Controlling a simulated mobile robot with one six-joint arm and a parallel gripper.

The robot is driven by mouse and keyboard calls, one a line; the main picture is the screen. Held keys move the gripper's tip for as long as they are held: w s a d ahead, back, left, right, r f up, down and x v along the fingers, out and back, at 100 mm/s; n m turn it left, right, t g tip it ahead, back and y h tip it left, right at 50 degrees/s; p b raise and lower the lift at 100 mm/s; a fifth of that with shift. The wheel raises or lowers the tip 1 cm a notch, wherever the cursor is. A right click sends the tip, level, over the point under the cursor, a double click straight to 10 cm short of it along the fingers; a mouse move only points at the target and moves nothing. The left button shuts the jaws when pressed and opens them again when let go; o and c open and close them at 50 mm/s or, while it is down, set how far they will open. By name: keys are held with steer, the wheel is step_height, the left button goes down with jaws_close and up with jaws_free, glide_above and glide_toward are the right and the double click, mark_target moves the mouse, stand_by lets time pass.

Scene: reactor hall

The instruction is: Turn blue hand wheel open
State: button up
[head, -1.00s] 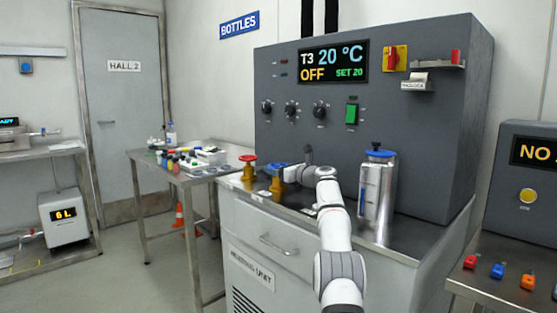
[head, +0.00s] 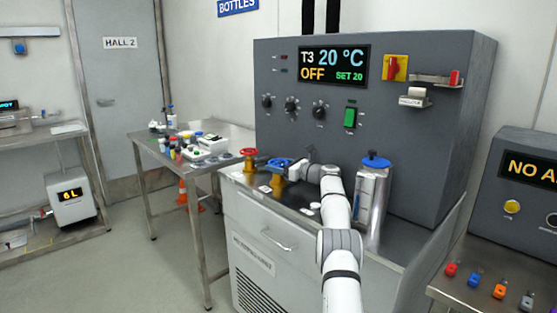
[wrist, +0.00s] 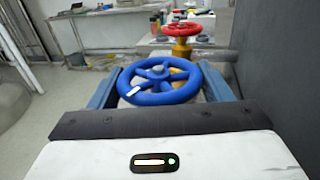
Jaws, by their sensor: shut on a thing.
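The blue hand wheel (wrist: 158,80) sits on a yellow valve body on the steel top of the heating unit, left of centre in the head view (head: 279,164). In the wrist view it fills the space between the two blue fingers of my gripper (wrist: 160,92), one at each side of the rim. My gripper is shut on the wheel. In the head view my gripper (head: 292,167) reaches the wheel from the right, and my arm hides part of the top. A white mark shows on the wheel's left side in the wrist view.
A red hand wheel (head: 249,153) on a yellow valve stands just beyond, left of the blue one. A metal vessel with a blue top (head: 375,162) stands close right of my arm. The grey control cabinet (head: 300,130) rises behind. A side table (head: 205,180) with small items stands left.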

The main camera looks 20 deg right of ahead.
mark_target(278, 161)
stand_by(0.4)
steer(key=o, duration=1)
steer(key=shift+r, duration=0.1)
step_height(278, 161, up, 10)
steer(key=p, duration=0.6)
steer(key=shift+a, duration=0.1)
